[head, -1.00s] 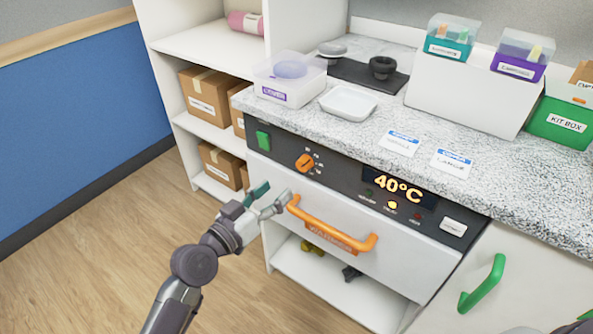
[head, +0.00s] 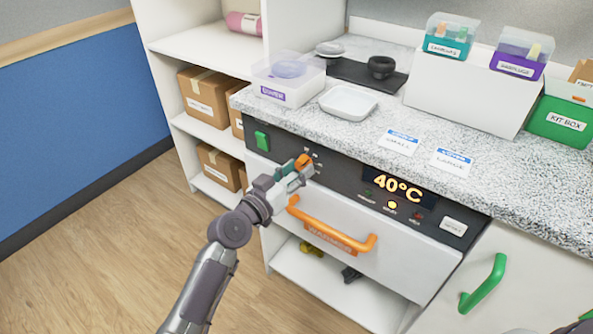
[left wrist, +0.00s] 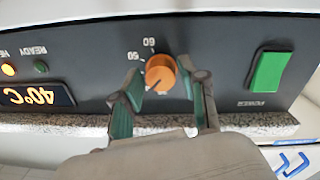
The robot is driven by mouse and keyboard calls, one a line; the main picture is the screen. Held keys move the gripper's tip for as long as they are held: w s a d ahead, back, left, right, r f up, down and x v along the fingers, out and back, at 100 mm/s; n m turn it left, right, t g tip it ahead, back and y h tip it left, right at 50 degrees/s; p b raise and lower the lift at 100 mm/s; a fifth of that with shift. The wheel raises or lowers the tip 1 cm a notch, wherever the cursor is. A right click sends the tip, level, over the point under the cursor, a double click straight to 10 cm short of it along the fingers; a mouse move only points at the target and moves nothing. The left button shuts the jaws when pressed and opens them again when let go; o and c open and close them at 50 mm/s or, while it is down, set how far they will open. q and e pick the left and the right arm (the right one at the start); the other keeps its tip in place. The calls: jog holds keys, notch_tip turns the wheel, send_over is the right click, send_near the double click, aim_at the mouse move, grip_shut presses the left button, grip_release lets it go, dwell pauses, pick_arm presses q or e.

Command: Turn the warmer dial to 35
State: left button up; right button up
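The orange warmer dial (head: 303,161) is on the dark control panel (head: 342,180), partly hidden behind my gripper in the head view. In the left wrist view the dial (left wrist: 160,73) shows between the two green-tipped fingers, with the marks 50 and 60 beside it. My left gripper (head: 296,170) is at the dial with its fingers spread to either side; I see a gap at the right finger, and cannot tell whether the left one touches. The display (head: 397,188) reads 40°C. My right gripper is not in view.
A green power switch (head: 262,141) is left of the dial. The orange drawer handle (head: 331,226) is just below my gripper. The counter (head: 330,125) above holds a white tray (head: 348,102) and a clear lidded box (head: 288,78).

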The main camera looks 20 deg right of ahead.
pick_arm(q)
grip_shut()
